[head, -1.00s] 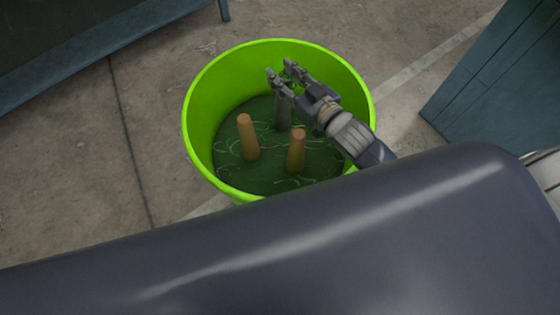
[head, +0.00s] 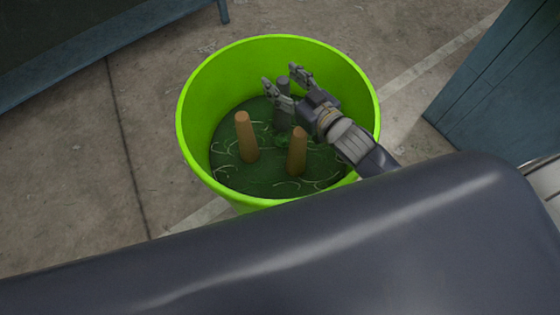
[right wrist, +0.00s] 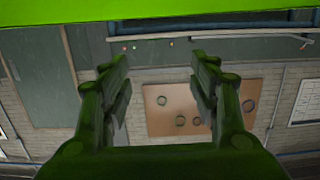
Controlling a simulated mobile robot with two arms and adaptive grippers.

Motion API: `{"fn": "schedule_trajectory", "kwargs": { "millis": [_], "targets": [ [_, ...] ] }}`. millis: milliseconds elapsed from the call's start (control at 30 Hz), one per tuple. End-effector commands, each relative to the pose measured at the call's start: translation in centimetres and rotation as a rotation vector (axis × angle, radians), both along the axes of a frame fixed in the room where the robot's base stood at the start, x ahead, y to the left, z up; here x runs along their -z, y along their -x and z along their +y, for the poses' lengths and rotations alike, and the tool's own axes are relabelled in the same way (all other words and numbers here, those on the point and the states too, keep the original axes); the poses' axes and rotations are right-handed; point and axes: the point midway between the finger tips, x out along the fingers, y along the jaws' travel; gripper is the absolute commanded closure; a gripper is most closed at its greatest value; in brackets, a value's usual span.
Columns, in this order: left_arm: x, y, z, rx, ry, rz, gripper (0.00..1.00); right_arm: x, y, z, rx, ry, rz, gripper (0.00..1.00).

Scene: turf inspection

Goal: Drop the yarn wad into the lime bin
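The lime bin (head: 200,98) stands on the floor in the middle of the head view. My right gripper (head: 279,74) is over its inside, with its fingers apart and nothing between them. In the right wrist view the fingers (right wrist: 160,60) are also spread and empty. My left gripper is in neither view.
Two tan pegs (head: 247,140) and a grey peg (head: 283,118) stand in the bin on a dark green bottom with pale strands. A blue-grey cabinet (head: 500,85) is at right. Concrete floor (head: 75,165) is clear at left.

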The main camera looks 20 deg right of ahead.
Motion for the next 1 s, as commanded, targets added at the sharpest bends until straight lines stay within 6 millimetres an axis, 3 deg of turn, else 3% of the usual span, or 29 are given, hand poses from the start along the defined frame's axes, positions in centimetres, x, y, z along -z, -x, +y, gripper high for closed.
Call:
{"fn": "schedule_trajectory", "kwargs": {
  "millis": [233,367,800,1000],
  "targets": [
    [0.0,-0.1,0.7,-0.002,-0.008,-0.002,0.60,0.0,0.3,-0.1,0.000,-0.001,0.001,0.44],
    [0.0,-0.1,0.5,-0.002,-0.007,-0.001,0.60,-0.1,1.4,-0.5,0.000,0.000,0.002,0.44],
    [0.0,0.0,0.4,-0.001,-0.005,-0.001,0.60,-1.1,8.0,-2.9,0.000,-0.001,0.003,0.44],
    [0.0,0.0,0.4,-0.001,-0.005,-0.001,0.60,-1.5,10.1,-3.7,0.001,0.000,0.003,0.44]
  ]
}}
